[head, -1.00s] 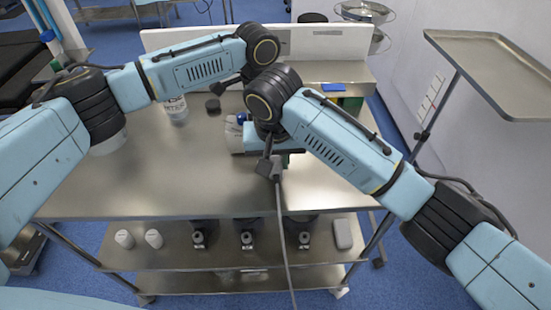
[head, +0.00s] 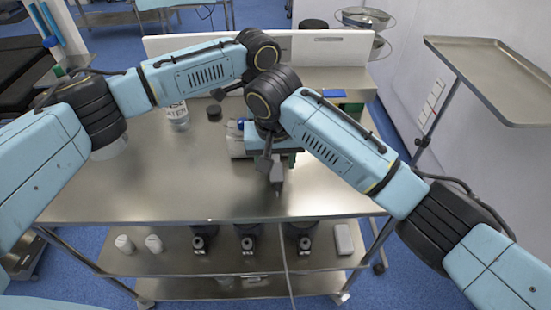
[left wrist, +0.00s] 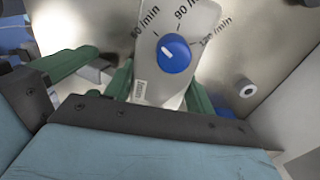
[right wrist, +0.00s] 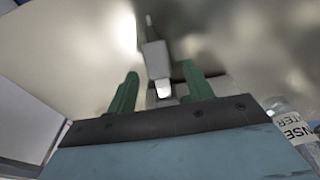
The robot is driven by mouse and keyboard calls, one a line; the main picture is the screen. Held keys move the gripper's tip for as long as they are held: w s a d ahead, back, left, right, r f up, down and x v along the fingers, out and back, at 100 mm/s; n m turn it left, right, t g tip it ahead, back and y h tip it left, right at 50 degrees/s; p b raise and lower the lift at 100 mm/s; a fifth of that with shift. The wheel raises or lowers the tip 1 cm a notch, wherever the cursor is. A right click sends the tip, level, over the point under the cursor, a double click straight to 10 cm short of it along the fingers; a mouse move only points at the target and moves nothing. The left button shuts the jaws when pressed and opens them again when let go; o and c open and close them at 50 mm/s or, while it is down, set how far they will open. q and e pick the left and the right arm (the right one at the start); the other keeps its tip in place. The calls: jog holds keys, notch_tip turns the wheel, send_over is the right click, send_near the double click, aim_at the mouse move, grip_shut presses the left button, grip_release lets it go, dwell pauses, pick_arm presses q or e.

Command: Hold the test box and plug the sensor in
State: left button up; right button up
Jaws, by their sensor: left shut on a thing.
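The test box (head: 237,148) stands on the steel table, partly hidden by my right arm. In the left wrist view, its pale panel (left wrist: 182,20) has a blue knob (left wrist: 173,53) and rate marks. My left gripper (left wrist: 158,88) is shut on the box, with green fingers at both sides of the panel. The grey sensor plug (right wrist: 156,58) lies between the fingers of my right gripper (right wrist: 160,85), which stand apart with gaps beside it. In the head view, the plug (head: 276,170) is below my right wrist, in front of the box. The plug's contact with the box cannot be seen.
A raised white-backed shelf (head: 325,75) closes the back. A tray stand (head: 490,75) is at the right. The table's left front is clear.

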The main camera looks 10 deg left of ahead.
aim_at(274, 177)
jog(key=shift+w, duration=0.15)
notch_tip(274, 177, up, 12)
jog(key=s, duration=0.2)
jog(key=shift+s, duration=0.15)
jog(key=shift+d+f, duration=0.1)
dwell(0.4)
